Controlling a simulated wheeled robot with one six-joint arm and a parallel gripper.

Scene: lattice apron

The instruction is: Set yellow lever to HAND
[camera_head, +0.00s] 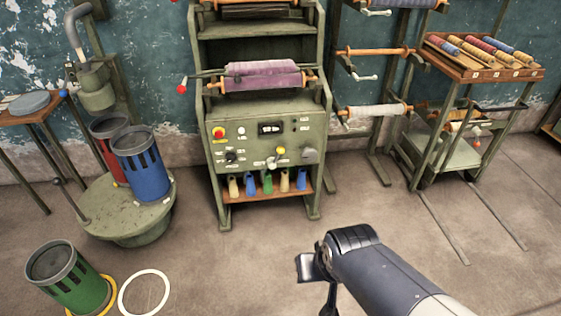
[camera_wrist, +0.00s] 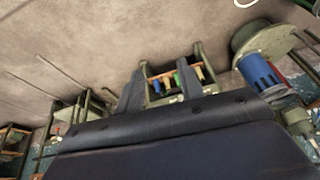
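The yellow lever (camera_head: 281,150) is a small yellow-tipped handle on the green control panel (camera_head: 240,115) of the machine at the middle back. Its labels are too small to read, so I cannot tell which position it is set to. My gripper (camera_head: 314,283) is in the lower middle of the head view, well in front of the panel and apart from it. In the wrist view, which looks upside down, my gripper (camera_wrist: 160,74) shows two dark fingers spread apart with nothing between them. The lever cannot be made out there.
Several coloured bobbins (camera_head: 267,182) stand on the shelf below the panel. A green can (camera_head: 76,281) stands on the floor at left, near a round platform (camera_head: 130,216) with a blue can (camera_head: 141,165) and a red can. A wheeled cart (camera_head: 445,150) stands right. The floor before the machine is clear.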

